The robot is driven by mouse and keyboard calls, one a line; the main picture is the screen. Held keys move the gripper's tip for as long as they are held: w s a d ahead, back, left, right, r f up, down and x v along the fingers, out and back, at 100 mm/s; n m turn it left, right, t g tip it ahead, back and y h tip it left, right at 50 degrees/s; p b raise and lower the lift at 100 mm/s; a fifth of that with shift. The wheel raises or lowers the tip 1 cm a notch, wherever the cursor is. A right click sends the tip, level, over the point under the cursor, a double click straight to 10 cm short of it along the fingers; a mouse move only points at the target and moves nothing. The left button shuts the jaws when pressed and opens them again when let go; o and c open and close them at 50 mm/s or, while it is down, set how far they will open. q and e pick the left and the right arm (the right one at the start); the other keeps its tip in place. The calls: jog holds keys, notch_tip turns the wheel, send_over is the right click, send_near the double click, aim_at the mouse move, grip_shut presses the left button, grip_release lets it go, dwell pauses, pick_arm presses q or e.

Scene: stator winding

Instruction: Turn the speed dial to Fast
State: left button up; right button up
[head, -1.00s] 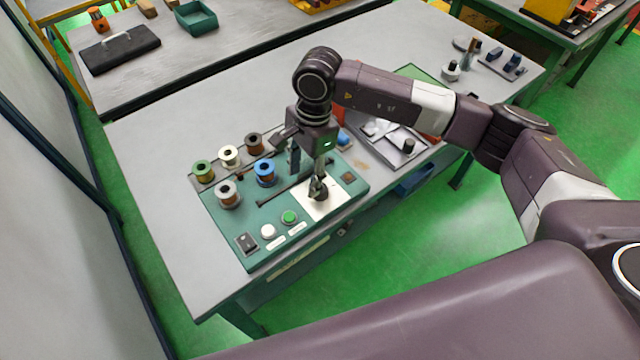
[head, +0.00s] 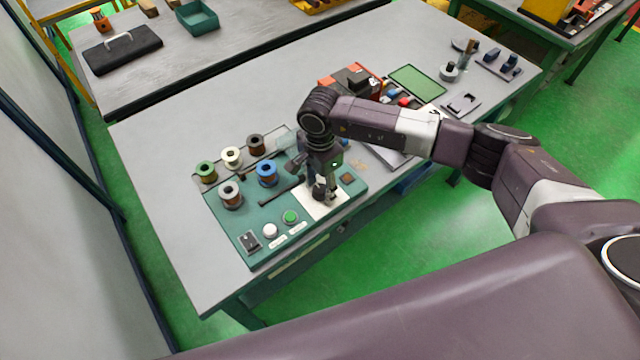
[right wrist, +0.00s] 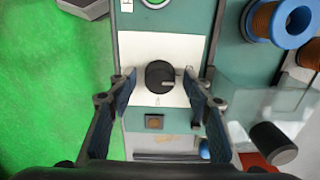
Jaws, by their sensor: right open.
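The speed dial (right wrist: 160,77) is a round black knob on a white plate (right wrist: 135,47) of the green winding machine (right wrist: 185,17). Its pale pointer line points to the right in the right wrist view. The markings around it are too small to read. My right gripper (right wrist: 158,88) is open, with one finger on each side of the dial and a gap to the knob on both sides. In the head view my right gripper (head: 325,188) is low over the white plate (head: 325,205) and partly hides the dial. My left gripper is not in view.
Several wire spools, including a blue one (head: 267,173), stand on the machine left of my gripper. A white button (head: 270,230), a green button (head: 290,216) and a black switch (head: 249,241) sit at its front. A square brown button (right wrist: 154,122) is close to the dial.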

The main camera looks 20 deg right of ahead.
jog(key=shift+c, duration=0.6)
jog(key=c, duration=1)
